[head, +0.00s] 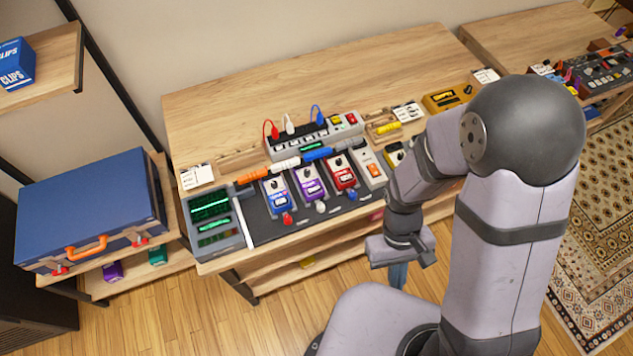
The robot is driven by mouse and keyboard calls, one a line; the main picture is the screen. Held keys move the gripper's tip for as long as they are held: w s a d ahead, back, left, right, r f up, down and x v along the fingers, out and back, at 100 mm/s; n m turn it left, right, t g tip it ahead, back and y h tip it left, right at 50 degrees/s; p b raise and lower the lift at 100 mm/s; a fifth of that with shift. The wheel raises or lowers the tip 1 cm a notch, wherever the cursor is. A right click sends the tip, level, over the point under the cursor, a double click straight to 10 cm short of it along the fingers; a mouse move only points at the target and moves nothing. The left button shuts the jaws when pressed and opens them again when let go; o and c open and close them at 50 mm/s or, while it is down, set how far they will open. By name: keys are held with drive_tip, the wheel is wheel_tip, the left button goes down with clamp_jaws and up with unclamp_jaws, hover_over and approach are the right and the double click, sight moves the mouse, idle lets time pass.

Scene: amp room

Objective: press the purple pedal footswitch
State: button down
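The purple pedal (311,190) stands in a row of pedals on a dark board, between a blue pedal (278,196) and a red pedal (342,177). It has a dark knob at its top, and its lower end faces the front edge of the table. My gripper (398,277) hangs in front of the table edge, to the right of and nearer than the purple pedal, apart from it. Its fingers point down and are small and partly hidden, so I cannot tell whether they are open or shut. I see nothing held in it.
A power strip (316,134) with coloured plugs lies behind the row. A grey device with green screens (213,219) stands left. The table's back (240,105) is clear.

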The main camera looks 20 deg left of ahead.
drive_tip(key=w+a+f+m+t+y+p, duration=0.1)
drive_tip(key=w+a+f+m+t+p, duration=0.15)
drive_tip(key=w+a+f, duration=0.4)
wheel_tip(320, 180, up, 6)
drive_tip(key=r+m+t+y+b, duration=0.1)
drive_tip(key=m+t+y, duration=0.75)
drive_tip(key=m, duration=1.05)
hover_over(317, 193)
drive_tip(key=g+y, duration=0.1)
drive_tip(key=g, duration=0.1)
drive_tip(key=shift+s+f+m, duration=0.1)
drive_tip(key=shift+f+m, duration=0.15)
drive_tip(key=shift+m, duration=0.1)
drive_tip(key=shift+f, duration=0.1)
wheel_tip(317, 193, down, 7)
drive_tip(key=b, duration=0.7)
drive_tip(key=shift+f+b, duration=0.65)
drive_tip(key=shift+f, duration=0.2)
